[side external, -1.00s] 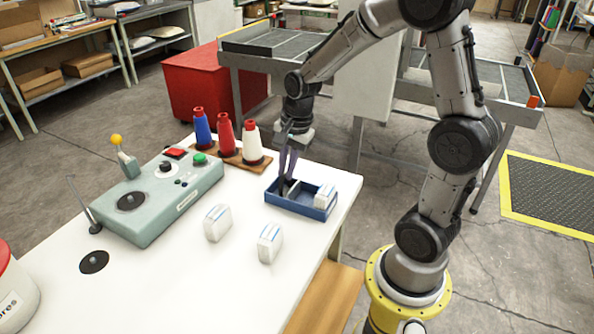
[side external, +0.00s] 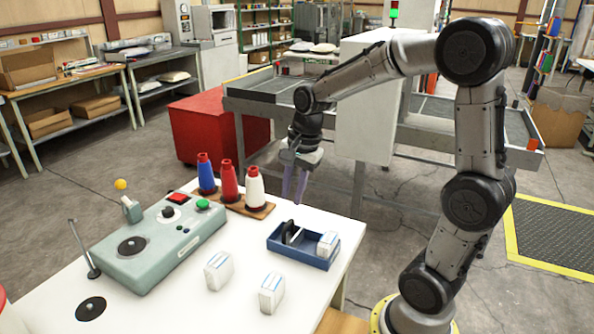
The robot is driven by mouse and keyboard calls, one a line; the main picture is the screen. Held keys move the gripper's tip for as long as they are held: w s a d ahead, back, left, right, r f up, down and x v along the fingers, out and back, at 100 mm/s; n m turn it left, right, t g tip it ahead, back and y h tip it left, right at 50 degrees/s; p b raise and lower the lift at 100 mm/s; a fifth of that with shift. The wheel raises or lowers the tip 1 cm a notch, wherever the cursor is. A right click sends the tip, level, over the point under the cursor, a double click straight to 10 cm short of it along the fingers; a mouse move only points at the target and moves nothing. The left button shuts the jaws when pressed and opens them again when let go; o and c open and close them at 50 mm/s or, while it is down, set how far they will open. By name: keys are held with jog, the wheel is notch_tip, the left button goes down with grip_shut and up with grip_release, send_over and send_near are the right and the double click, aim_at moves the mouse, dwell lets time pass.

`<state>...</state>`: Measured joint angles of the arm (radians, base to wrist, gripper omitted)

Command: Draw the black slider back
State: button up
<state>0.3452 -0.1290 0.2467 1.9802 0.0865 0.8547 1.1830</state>
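A small upright black piece (side external: 289,231) stands in the left part of the blue tray (side external: 304,261); it looks like the black slider, though its details are too small to tell. My gripper (side external: 296,202) hangs above the tray's back left edge with its purple fingers pointing down. The fingers look apart, with nothing between them. The gripper is clear of the black piece. A white packet (side external: 327,245) stands in the tray's right part.
Two white packets (side external: 219,270) (side external: 272,293) stand on the white table left of the tray. A teal control box (side external: 179,229) with a lever is farther left. Blue, red and white cones (side external: 255,187) stand on a wooden base behind.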

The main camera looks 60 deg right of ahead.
notch_tip(320, 180, up, 6)
jog(key=s, duration=0.1)
jog(key=shift+s+r, duration=0.2)
jog(key=shift+a, duration=0.1)
jog(key=s+a+r+n+t, duration=0.2)
jog(key=s+a+r+n, duration=0.15)
jog(key=s+a, duration=0.3)
jog(key=s+a+f+n, duration=0.1)
jog(key=s+f+n, duration=0.1)
jog(key=n, duration=0.5)
jog(key=s+a+f+n+t, duration=0.1)
jog(key=s+a+f+n, duration=0.1)
jog(key=s+n, duration=0.3)
jog(key=shift+s+f+n, duration=0.3)
jog(key=shift+f+n, duration=0.4)
jog(key=shift+n, duration=0.55)
